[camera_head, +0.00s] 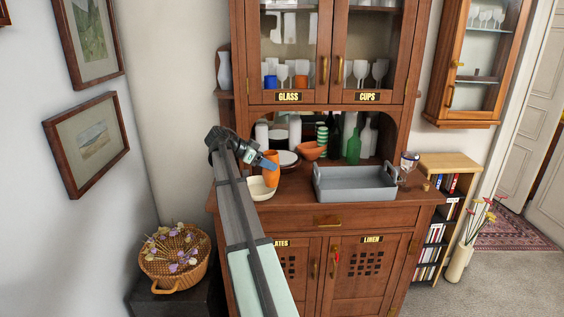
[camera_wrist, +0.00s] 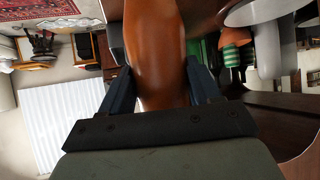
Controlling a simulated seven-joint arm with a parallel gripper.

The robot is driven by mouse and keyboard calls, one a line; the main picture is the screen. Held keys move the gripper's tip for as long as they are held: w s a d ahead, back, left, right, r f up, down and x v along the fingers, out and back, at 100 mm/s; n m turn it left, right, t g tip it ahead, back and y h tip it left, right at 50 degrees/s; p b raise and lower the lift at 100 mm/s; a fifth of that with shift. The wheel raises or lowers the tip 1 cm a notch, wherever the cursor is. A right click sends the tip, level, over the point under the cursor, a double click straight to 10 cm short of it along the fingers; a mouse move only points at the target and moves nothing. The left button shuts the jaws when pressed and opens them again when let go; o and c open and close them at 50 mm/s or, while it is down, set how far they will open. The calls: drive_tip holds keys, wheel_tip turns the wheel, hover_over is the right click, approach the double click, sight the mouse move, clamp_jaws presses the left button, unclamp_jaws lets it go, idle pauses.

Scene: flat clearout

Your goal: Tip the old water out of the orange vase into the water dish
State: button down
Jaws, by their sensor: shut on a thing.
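The orange vase (camera_head: 271,172) looks about upright at the left of the cabinet counter. It also fills the middle of the wrist view (camera_wrist: 155,45). My gripper (camera_head: 266,163) reaches it from the left and is shut on its side, with one blue finger on each side in the wrist view (camera_wrist: 160,82). A shallow cream dish (camera_head: 258,193), which looks like the water dish, sits at the counter's left front, just below and left of the vase. I cannot tell whether the vase touches the counter. Water inside the vase is not visible.
A grey tray (camera_head: 355,196) stands on the counter to the right. A glass (camera_head: 408,162) is at the right end. A flower basket (camera_head: 174,266) stands lower left.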

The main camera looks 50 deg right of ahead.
drive_tip(key=w+a+n+t+y, duration=0.3)
drive_tip(key=w+a+n+t, duration=0.35)
drive_tip(key=a, duration=1.05)
drive_tip(key=w+a+n+t+y, duration=0.4)
drive_tip(key=a+n, duration=0.5)
drive_tip(key=a, duration=0.9)
drive_tip(key=w+a+n+t+y, duration=0.3)
drive_tip(key=w+a+n+t, duration=0.3)
drive_tip(key=a, duration=1.1)
drive_tip(key=s+d+f+n+g+y, duration=0.15)
drive_tip(key=d+n+y, duration=0.3)
drive_tip(key=d, duration=1.65)
drive_tip(key=s+d+r+n+g+y, duration=0.1)
drive_tip(key=s+d, duration=0.3)
drive_tip(key=d, duration=0.7)
drive_tip(key=s+d+r+n+g+y, duration=0.1)
drive_tip(key=s+d+n, duration=0.3)
drive_tip(key=d, duration=0.7)
drive_tip(key=s+d+r+n+g+y, duration=0.1)
drive_tip(key=s+d, duration=0.4)
drive_tip(key=d, duration=0.6)
wheel_tip(320, 180, up, 2)
drive_tip(key=shift+d+n+g+y, duration=0.1)
drive_tip(key=shift+n+g+y, duration=0.3)
drive_tip(key=shift+n+y, duration=0.45)
drive_tip(key=shift+s+d, duration=0.15)
drive_tip(key=shift+d, duration=0.25)
